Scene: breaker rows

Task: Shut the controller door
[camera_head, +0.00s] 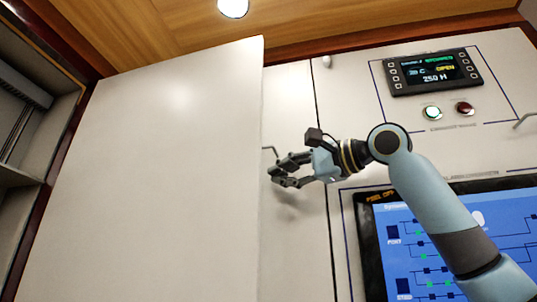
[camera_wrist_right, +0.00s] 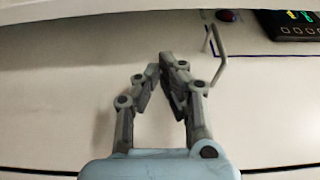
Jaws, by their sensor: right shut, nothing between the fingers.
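A large pale door (camera_head: 170,180) fills the left half of the head view. It stands ajar, its right edge out from the cabinet front and overlapping the wooden trim above. My right gripper (camera_head: 274,176) is just right of that edge, in front of a pale cabinet panel. Its fingers are shut and empty, as the right wrist view (camera_wrist_right: 163,62) also shows. A small bent handle (camera_head: 270,151) shows just above the fingertips, close to the door edge; I cannot tell what it is fixed to. A thin handle (camera_wrist_right: 218,55) shows right of the fingers in the wrist view. My left gripper is out of view.
A large blue screen (camera_head: 450,235) is behind my right arm. An open recess with shelves (camera_head: 25,110) lies at the far left.

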